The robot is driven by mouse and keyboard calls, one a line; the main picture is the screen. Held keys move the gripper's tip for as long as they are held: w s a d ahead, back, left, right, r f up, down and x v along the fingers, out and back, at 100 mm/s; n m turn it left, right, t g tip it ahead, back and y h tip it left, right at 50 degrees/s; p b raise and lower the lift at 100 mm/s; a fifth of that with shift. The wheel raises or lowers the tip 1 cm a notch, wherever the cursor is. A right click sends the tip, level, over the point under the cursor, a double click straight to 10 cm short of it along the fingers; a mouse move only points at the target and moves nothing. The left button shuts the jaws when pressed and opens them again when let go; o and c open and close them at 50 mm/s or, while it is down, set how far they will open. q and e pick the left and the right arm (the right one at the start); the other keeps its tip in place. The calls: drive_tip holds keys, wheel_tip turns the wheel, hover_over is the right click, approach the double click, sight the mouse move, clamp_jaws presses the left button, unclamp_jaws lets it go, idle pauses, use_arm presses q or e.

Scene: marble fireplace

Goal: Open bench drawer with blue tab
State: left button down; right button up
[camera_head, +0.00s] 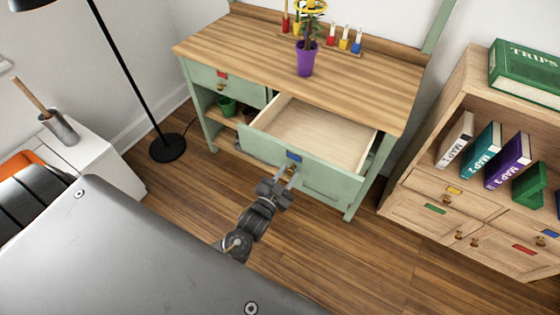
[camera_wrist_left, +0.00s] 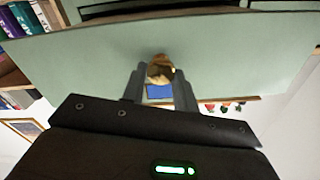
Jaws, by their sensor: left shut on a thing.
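The green bench drawer (camera_head: 328,181) with the blue tab (camera_head: 294,157) stands pulled well out of the bench, and its wooden inside looks empty. My left gripper (camera_head: 287,174) is at the middle of the drawer front, just below the blue tab in the head view. In the left wrist view its two dark fingers (camera_wrist_left: 161,82) are shut on the round brass knob (camera_wrist_left: 160,67), with the blue tab (camera_wrist_left: 159,92) showing between them. The knob is partly hidden by the fingers. My right gripper is not in view.
The bench top (camera_head: 250,48) holds a purple plant pot (camera_head: 306,58). A red-tabbed drawer (camera_head: 228,80) beside the open one is closed. A wooden bookcase (camera_head: 425,193) stands right, a black floor lamp (camera_head: 167,148) left. The wooden floor in front is clear.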

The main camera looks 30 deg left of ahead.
use_arm(q)
drive_tip(key=shift+s, duration=0.4)
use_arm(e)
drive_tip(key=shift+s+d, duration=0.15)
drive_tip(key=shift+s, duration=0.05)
use_arm(q)
drive_tip(key=c, duration=1.1)
unclamp_jaws()
drive_tip(key=s, duration=1.1)
drive_tip(key=shift+a, duration=0.3)
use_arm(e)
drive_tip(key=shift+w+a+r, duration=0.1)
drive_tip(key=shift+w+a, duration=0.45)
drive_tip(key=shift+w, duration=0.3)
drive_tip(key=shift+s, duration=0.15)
